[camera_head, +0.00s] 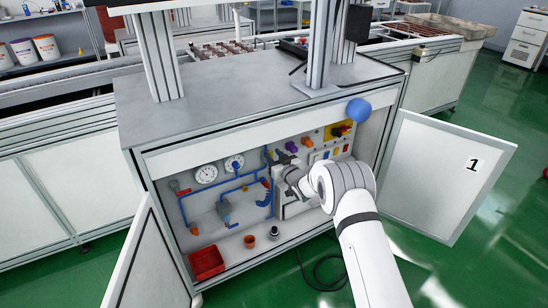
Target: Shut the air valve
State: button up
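Blue air pipes (222,190) run across the back panel inside the open cabinet. A red part (182,191) sits on the pipes at the left, and a smaller red part (265,183) sits close to my gripper. Either could be the air valve's handle; I cannot tell which, or how it is turned. My gripper (281,188) is inside the cabinet, right of the pipes and near the smaller red part. My own arm comes in from the lower right and hides part of the panel. The fingertips are too small and covered to show whether they grip anything.
Two round gauges (206,174) are above the pipes. Coloured knobs and switches (307,142) line the upper right. A red bin (206,263) and small orange cup (249,241) stand on the cabinet floor. Open doors flank it, left (146,262) and right (440,175).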

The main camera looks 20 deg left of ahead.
grip_shut()
dwell(0.3)
jog(key=shift+f+n+b, duration=0.1)
jog(key=shift+n+b, duration=0.2)
jog(key=shift+b, duration=0.15)
jog(key=s+a+f+n+b, duration=0.2)
jog(key=s+f+n+b, duration=0.1)
jog(key=n+b, duration=1.3)
jog(key=shift+s+a+f+n+b, duration=0.2)
jog(key=shift+a+f+n+b, duration=0.2)
jog(key=shift+f+n, duration=0.35)
grip_release()
jog(key=shift+a, duration=0.1)
jog(key=shift+s, duration=0.15)
